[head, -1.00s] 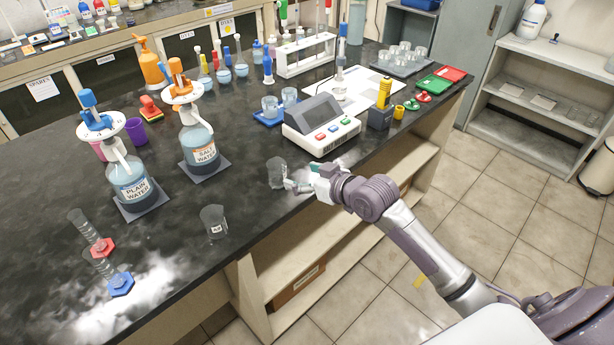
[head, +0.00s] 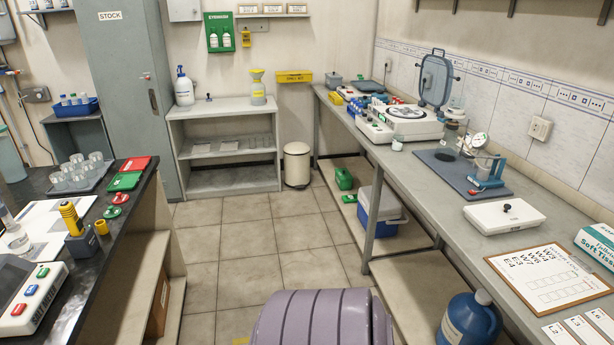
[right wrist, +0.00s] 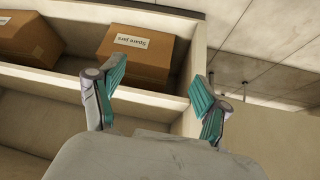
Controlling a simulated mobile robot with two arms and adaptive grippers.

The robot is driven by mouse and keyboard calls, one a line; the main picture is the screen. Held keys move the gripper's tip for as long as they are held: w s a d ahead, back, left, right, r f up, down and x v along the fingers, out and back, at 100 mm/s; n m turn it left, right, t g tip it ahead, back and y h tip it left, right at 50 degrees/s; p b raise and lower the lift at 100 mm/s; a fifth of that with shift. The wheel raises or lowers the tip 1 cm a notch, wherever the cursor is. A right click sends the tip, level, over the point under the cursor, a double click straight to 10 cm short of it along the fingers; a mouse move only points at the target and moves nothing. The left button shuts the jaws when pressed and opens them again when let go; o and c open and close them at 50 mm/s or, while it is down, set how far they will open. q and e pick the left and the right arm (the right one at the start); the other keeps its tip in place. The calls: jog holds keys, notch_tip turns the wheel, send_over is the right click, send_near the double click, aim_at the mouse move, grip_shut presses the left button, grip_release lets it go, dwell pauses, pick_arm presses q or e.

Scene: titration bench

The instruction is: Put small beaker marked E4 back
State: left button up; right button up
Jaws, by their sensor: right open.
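My right gripper (right wrist: 158,80) shows in the right wrist view. Its two teal-padded fingers are spread apart with nothing between them, in front of an open shelf. In the head view only a purple part of my own body shows at the bottom; neither gripper is in that view. Several small clear beakers (head: 78,172) stand on a tray (head: 97,184) on the dark bench at the left; no E4 mark can be read on them. A clipboard (head: 555,287) on the right counter carries a list that includes E4.
Brown boxes (right wrist: 137,55) sit on the shelf (right wrist: 60,110) in the right wrist view. Open tiled floor (head: 245,240) lies between the dark bench and the grey counter (head: 430,190). A balance (head: 405,120), a blue mat (head: 450,170) and a blue cooler (head: 380,215) are at right.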

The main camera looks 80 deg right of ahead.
jog(key=s+f+g, duration=0.2)
jog(key=s+f, duration=0.2)
jog(key=s, duration=0.5)
jog(key=s+f+g, duration=0.1)
jog(key=s+f, duration=0.3)
jog(key=s, duration=0.5)
jog(key=s+f+g, duration=0.2)
jog(key=s+f, duration=0.2)
jog(key=s, duration=0.5)
jog(key=shift+s+a+n+g+h, duration=0.2)
jog(key=shift+n+g+h, duration=0.1)
